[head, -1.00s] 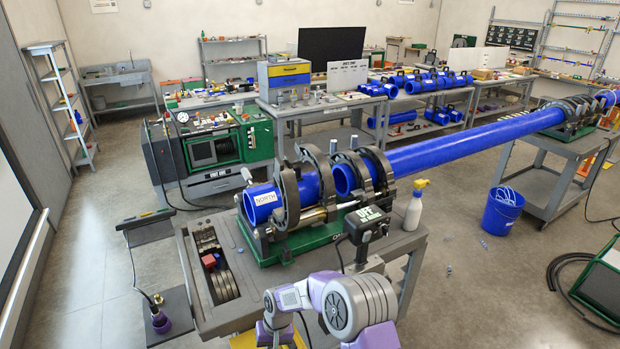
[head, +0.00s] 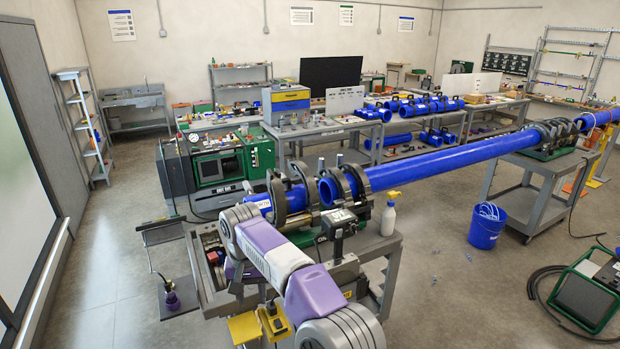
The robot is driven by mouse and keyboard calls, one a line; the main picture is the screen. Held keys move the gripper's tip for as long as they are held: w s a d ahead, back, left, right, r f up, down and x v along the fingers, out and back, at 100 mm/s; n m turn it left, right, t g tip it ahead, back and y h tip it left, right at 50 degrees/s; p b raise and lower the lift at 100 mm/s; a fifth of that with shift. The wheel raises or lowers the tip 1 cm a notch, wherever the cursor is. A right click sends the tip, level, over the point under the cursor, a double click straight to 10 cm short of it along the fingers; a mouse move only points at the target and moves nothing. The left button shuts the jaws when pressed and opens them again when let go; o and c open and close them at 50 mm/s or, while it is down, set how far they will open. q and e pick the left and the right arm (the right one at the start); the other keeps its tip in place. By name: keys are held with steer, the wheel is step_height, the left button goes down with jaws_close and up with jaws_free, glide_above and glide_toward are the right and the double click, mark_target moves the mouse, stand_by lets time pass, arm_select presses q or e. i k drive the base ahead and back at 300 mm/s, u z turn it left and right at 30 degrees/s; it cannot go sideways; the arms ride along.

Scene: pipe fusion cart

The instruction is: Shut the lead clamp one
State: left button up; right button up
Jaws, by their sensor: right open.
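The pipe clamps stand on the fusion machine on the cart: a left pair of dark rings (head: 277,197) around a short blue pipe (head: 259,199), and a right pair (head: 357,181) around the long blue pipe (head: 440,161). Upright pins show above the right pair. I cannot tell which ring is lead clamp one, or how far each is closed. My right arm crosses in front of the cart and hides part of the machine. My right gripper (head: 237,271) is largely hidden behind this arm, low at the cart's left side, apart from the rings. My left gripper is out of view.
A blue bucket (head: 487,227) is on the floor to the right. A green-black unit (head: 590,292) stands at far right.

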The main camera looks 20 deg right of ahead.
mark_target(297, 168)
steer(key=u, duration=0.75)
steer(key=i, duration=6.7)
steer(key=z, duration=3.4)
steer(key=i, duration=2.45)
